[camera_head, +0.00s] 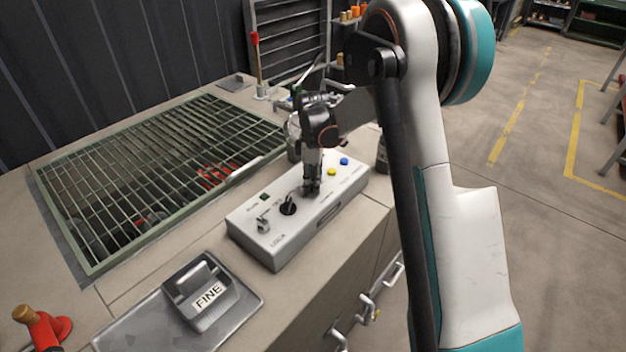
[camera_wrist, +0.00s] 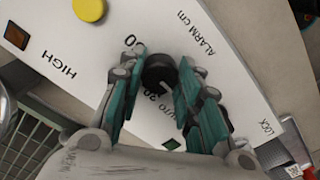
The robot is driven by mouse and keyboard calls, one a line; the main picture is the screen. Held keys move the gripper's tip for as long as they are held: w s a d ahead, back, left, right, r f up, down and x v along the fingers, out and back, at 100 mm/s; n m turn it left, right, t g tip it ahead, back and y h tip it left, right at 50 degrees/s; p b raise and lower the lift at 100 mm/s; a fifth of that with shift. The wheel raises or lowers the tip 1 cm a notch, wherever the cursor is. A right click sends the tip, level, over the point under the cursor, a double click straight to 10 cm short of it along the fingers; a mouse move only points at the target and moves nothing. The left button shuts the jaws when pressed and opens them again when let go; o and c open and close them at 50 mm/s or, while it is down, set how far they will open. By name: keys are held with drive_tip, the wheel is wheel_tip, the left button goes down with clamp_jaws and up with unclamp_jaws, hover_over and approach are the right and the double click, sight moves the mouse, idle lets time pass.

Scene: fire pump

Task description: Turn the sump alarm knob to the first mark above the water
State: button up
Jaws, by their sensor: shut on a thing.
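My gripper (camera_head: 312,188) points down onto the middle of a light grey control box (camera_head: 262,252). In the wrist view its teal-padded fingers (camera_wrist: 156,90) sit on either side of a round black knob (camera_wrist: 159,70) and are shut on it. Printed "ALARM cm" lies beside this knob, with partly covered numbers around it. Which mark the knob points to cannot be told. A second black knob (camera_head: 288,207) with a pointer stands on the box left of my gripper. The sump lies under a green grating (camera_head: 92,266); its water level is not clear to see.
A yellow button (camera_head: 331,172) and a blue button (camera_head: 344,161) lie right of my gripper. A metal toggle (camera_head: 263,225) stands at the box's near left end. Red parts (camera_head: 215,176) show beneath the grating.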

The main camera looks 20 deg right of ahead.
drive_tip(key=shift+n, duration=0.4)
drive_tip(key=o, duration=1)
drive_tip(key=shift+o, duration=0.2)
wheel_tip(320, 180, up, 12)
idle(0.4)
